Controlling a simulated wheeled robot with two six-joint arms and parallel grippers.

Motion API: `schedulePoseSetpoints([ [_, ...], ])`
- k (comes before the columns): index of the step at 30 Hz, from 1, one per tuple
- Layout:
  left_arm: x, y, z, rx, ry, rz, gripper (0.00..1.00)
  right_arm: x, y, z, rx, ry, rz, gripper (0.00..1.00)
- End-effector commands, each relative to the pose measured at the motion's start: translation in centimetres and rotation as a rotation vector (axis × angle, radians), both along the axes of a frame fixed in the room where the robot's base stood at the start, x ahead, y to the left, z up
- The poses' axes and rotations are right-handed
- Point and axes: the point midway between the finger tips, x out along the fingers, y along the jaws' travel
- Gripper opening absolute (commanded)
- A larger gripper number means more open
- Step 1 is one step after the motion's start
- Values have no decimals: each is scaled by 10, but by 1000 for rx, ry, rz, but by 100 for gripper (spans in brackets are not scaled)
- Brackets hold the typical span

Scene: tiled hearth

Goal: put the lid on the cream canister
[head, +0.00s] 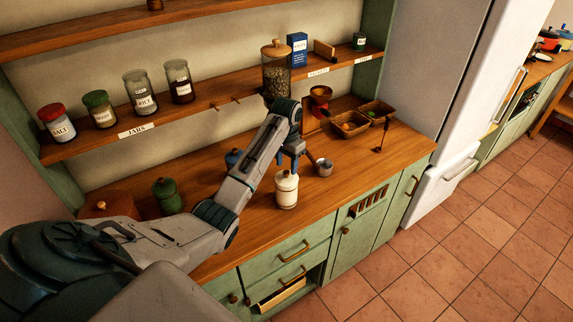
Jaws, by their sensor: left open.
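The cream canister (287,193) stands upright on the wooden counter, near its front edge. A cream lid (286,178) with a small knob appears to sit on its top; at this size I cannot tell whether it is fully seated. My left gripper (294,163) is open, pointing down just above the canister, with its blue fingers apart. I see nothing held between them. My right gripper is out of view.
A small grey cup (324,167) stands just right of the canister. A green canister (167,196) and a partly hidden blue one (234,158) stand to the left. Wooden trays (350,131) lie behind right. The counter right of the cup is mostly clear.

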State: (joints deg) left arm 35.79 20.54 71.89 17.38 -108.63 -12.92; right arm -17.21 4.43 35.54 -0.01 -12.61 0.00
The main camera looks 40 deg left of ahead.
Motion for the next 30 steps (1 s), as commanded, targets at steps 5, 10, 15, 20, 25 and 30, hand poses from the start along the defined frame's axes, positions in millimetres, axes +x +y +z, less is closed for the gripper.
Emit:
schedulePoseSetpoints([
  [5,0,0,6,0,-1,0,46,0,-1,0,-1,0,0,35],
  [10,0,0,11,0,0,0,46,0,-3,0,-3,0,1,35],
  [15,0,0,16,1,-1,0,46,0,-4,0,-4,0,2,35],
  [20,0,0,17,0,0,0,46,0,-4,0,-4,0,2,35],
  [25,0,0,17,0,0,0,46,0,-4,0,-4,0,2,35],
  [30,4,4,27,1,-1,2,46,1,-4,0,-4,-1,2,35],
])
